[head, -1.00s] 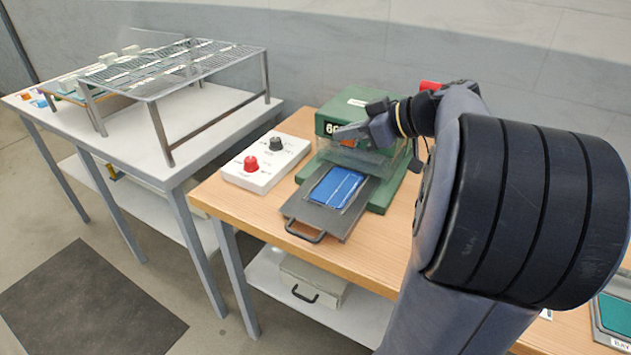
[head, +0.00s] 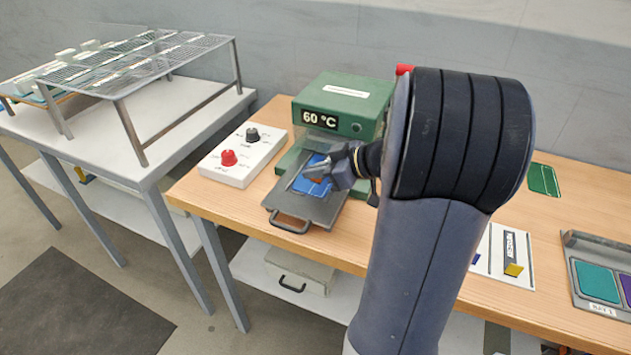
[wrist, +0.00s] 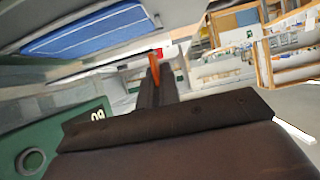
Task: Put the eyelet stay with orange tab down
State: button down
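My gripper (head: 326,168) is low over the pulled-out dark plate (head: 325,212) of the green press (head: 342,98). Its dark fingers are close together in the wrist view (wrist: 151,88). They are shut on the eyelet stay, of which mainly the orange tab (head: 316,179) shows; the tab also shows at the fingertips in the wrist view (wrist: 155,62). The stay's body is mostly hidden. A blue pad (head: 311,165) lies on the plate, partly covered by the gripper. I cannot tell whether the stay touches the pad.
A white control box (head: 242,157) with red and black knobs stands left of the plate. A wire rack (head: 150,62) stands on the left table. A white card (head: 490,258) with a yellow-tabbed piece and a tray with coloured pads (head: 590,245) lie to the right.

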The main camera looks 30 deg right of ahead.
aim_at(321, 181)
jog(key=shift+f, duration=1.75)
jog(key=shift+f, duration=0.15)
jog(key=c, duration=2.1)
grip_release()
jog(key=o, duration=0.5)
jog(key=shift+c, duration=0.2)
jog(key=shift+r+p, duration=0.3)
jog(key=b+v, duration=0.1)
jog(key=v, duration=1.1)
jog(key=shift+b, duration=0.4)
jog(key=shift+s+f, duration=0.1)
jog(key=shift+f, duration=0.05)
